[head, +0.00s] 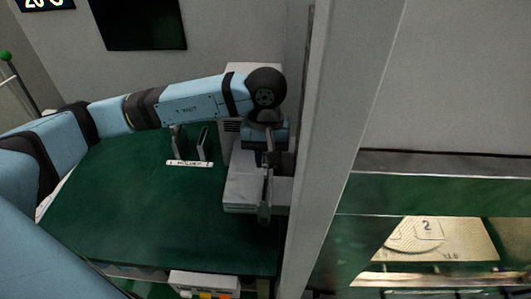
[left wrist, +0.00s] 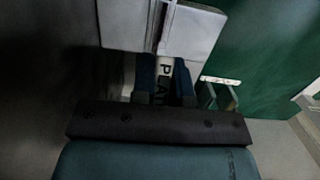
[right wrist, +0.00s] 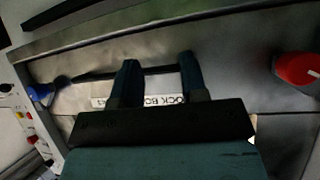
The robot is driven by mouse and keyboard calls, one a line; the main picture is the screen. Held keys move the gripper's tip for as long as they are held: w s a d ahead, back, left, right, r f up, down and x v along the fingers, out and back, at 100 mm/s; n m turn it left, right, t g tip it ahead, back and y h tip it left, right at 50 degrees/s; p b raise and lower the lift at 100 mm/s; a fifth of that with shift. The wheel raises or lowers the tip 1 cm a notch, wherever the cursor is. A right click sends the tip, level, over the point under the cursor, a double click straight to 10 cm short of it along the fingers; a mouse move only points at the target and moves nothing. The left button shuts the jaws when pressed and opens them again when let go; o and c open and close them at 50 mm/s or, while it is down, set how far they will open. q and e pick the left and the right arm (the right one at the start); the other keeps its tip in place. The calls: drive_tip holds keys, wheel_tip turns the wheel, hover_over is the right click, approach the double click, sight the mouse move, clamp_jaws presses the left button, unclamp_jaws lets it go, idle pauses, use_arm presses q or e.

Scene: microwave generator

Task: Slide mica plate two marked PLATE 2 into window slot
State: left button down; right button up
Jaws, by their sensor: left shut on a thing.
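My left gripper (head: 265,150) points down over a light grey block (head: 245,190) at the table's right end. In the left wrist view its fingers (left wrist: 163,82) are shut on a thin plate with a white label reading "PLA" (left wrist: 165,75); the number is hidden. The plate lines up with a narrow gap in the pale block (left wrist: 190,30); I cannot tell how deep it sits. My right gripper (right wrist: 160,82) is open, its fingers apart around a dark bar and a white label reading "OCK BO" (right wrist: 165,100) on a metal panel.
Two upright dark plates (head: 190,140) stand behind a white label strip (head: 188,163) on the green table (head: 130,215). A grey post (head: 345,130) stands right of the block. The right wrist view shows a red knob (right wrist: 297,69) and a blue knob (right wrist: 40,93).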

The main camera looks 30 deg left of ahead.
use_arm(q)
drive_tip(key=shift+s+d+g+h, duration=0.25)
drive_tip(key=shift+s+g+h, duration=0.25)
drive_tip(key=shift+g, duration=0.6)
drive_tip(key=shift+s+d+g+h, duration=0.2)
drive_tip(key=shift+s+g+h, duration=0.3)
drive_tip(key=shift+g, duration=0.6)
drive_tip(key=shift+s+d+f+g+h, duration=0.15)
drive_tip(key=shift+g+h, duration=0.25)
drive_tip(key=shift+g, duration=0.3)
drive_tip(key=shift+s, duration=0.15)
drive_tip(key=shift+b, duration=0.4)
drive_tip(key=shift+w+a+g+h+b, duration=0.25)
drive_tip(key=shift+w+g+b, duration=0.25)
drive_tip(key=shift+g, duration=0.3)
drive_tip(key=shift+w+g+h, duration=0.15)
drive_tip(key=shift+g+h, duration=0.1)
drive_tip(key=shift+g, duration=0.05)
